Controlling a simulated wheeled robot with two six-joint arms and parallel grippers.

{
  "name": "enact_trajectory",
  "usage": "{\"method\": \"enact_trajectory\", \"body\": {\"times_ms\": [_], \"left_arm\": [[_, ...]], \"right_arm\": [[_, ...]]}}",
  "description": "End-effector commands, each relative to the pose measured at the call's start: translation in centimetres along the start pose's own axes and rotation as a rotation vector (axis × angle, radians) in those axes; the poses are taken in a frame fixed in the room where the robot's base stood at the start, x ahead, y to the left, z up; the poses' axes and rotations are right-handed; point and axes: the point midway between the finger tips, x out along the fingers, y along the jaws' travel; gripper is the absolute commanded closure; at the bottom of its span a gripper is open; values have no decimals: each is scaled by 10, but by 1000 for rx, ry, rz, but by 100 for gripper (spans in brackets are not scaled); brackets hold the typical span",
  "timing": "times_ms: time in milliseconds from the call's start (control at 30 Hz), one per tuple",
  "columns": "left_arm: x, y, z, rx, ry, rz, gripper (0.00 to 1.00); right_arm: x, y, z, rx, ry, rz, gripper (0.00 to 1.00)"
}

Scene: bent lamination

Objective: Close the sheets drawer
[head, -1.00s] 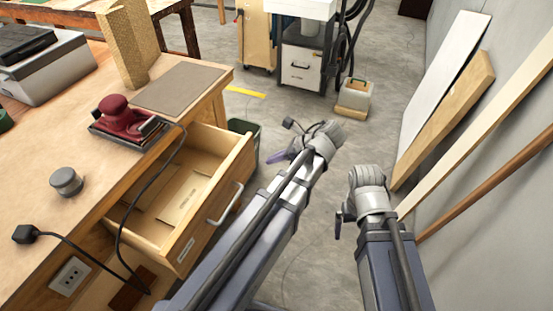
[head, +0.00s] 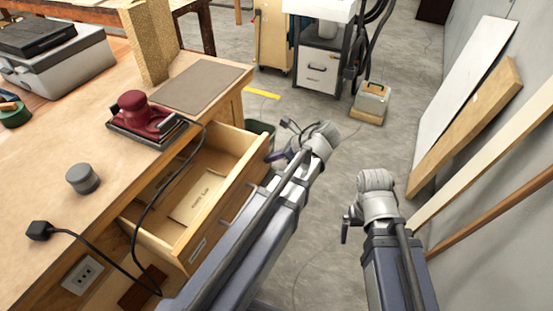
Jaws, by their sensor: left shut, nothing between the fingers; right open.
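The sheets drawer (head: 226,204) is a light wooden drawer pulled out from the workbench at left. Flat brown sheets (head: 197,195) lie inside it. Its front has a metal handle, now largely hidden by my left arm, and a small label too small to read. My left gripper (head: 281,156) is shut and empty, just right of the drawer front's far end in the picture; I cannot tell if they touch. My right gripper (head: 347,227) is open and empty over the floor, farther right and apart from the drawer.
A black cable (head: 137,228) hangs from the workbench (head: 60,185) across the open drawer. A red sander (head: 147,118) and a grey puck (head: 82,178) lie on top. A dark green bin (head: 260,132) stands behind the drawer. Boards (head: 465,130) lean on the right wall; floor between is clear.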

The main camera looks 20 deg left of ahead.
Motion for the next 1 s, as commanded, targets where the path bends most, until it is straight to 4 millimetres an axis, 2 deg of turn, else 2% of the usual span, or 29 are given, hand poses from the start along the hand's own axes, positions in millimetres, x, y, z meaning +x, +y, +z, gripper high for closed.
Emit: {"method": "enact_trajectory", "body": {"times_ms": [600, 800, 1000], "left_arm": [[106, 0, 107, -5, -1, 4, 100], [130, 0, 131, -3, 0, 2, 100], [144, 0, 144, -1, -1, 1, 100]], "right_arm": [[0, 0, 0, 0, 0, 0, 0], [0, 0, 0, 0, 0, 0, 0], [0, 0, 0, 0, 0, 0, 0]]}}
